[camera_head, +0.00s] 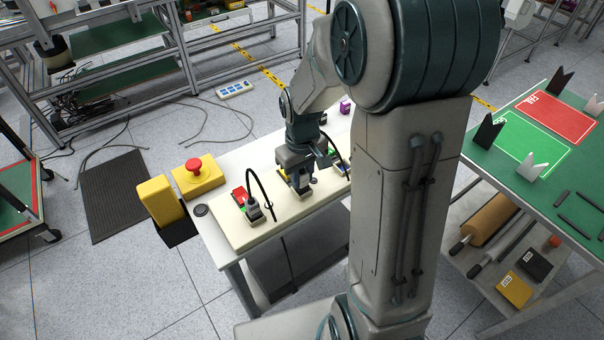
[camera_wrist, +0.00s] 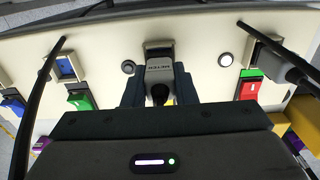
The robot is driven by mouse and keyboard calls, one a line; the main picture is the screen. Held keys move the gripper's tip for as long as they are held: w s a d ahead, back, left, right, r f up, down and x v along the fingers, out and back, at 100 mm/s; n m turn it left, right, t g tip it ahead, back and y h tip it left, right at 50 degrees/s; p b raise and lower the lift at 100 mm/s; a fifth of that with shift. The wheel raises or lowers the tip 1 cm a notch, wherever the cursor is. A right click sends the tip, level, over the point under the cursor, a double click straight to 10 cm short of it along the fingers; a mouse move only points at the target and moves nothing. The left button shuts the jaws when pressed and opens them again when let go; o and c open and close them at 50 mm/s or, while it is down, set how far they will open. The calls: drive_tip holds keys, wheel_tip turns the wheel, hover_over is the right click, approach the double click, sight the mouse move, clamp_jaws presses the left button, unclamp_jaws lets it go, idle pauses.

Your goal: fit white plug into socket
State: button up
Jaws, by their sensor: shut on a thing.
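My gripper (camera_wrist: 158,88) is shut on a pale grey-white plug (camera_wrist: 159,72), with one dark finger on each side of it. The plug has dark lettering and a black cable end facing my wrist. A beige-framed socket (camera_wrist: 158,44) lies straight beyond the plug's far end. I cannot tell whether the plug is in it or just in front of it. In the head view my gripper (camera_head: 297,172) points down at the middle of the cream socket panel (camera_head: 230,230). The plug is mostly hidden there.
Another grey plug (camera_head: 252,205) with an arching black cable sits by a red-and-green switch (camera_head: 239,195), left of my gripper. More sockets with blue and green parts (camera_wrist: 79,96) lie on the other side. A red emergency button (camera_head: 194,164) stands on a yellow box at the bench end.

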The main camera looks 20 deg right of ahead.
drive_tip(key=shift+f+b, duration=0.35)
drive_tip(key=shift+f, duration=0.05)
idle(0.4)
drive_tip(key=shift+r+p, duration=0.35)
drive_tip(key=shift+r, duration=0.15)
drive_tip(key=shift+r+p, duration=1.7)
drive_tip(key=shift+r, duration=0.55)
